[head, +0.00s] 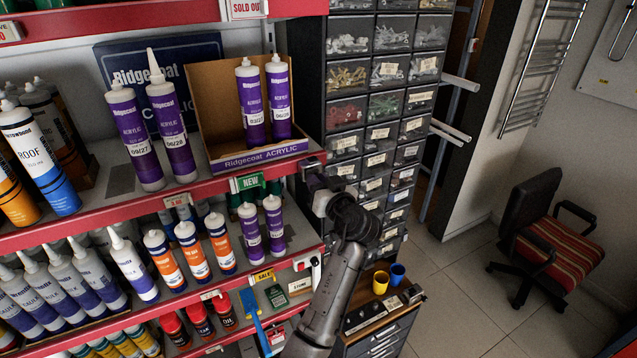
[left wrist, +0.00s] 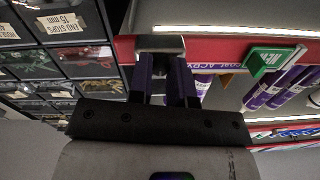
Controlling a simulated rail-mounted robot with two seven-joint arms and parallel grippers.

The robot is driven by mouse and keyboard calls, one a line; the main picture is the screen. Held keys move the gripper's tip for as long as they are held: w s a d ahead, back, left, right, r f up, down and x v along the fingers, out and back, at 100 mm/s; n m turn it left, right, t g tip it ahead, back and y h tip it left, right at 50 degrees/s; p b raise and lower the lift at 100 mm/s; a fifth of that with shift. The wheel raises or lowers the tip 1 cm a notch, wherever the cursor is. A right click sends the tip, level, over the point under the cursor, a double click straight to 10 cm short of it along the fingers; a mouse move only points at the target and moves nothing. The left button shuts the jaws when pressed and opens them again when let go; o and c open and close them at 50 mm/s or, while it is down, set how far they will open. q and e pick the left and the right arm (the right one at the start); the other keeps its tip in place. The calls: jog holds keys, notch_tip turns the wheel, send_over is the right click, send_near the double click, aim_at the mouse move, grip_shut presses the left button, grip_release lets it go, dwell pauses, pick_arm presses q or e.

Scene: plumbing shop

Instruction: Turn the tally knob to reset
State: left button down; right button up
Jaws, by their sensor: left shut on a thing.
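My left gripper (head: 314,181) is at the right end of the red front edge of the middle shelf. In the left wrist view its two dark fingers (left wrist: 164,72) reach to a small grey piece (left wrist: 160,44) at that red edge, and they are shut on it. This piece may be the tally knob or its housing; I cannot make out a dial or marks. The fingers and wrist hide most of it in the head view. My right gripper is not in view.
The red shelf (head: 225,184) holds purple acrylic cartridges (head: 170,128) and an open cardboard display box (head: 217,106). A dark drawer cabinet (head: 345,88) stands close right. Yellow and blue cups (head: 381,281) stand lower right.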

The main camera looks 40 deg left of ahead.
pick_arm(q)
jog(key=shift+m+p, duration=4.25)
jog(key=shift+m, duration=4.25)
jog(key=c, duration=1.1)
grip_release()
jog(key=shift+f, duration=0.1)
jog(key=shift+o, duration=0.2)
jog(key=shift+d, duration=0.15)
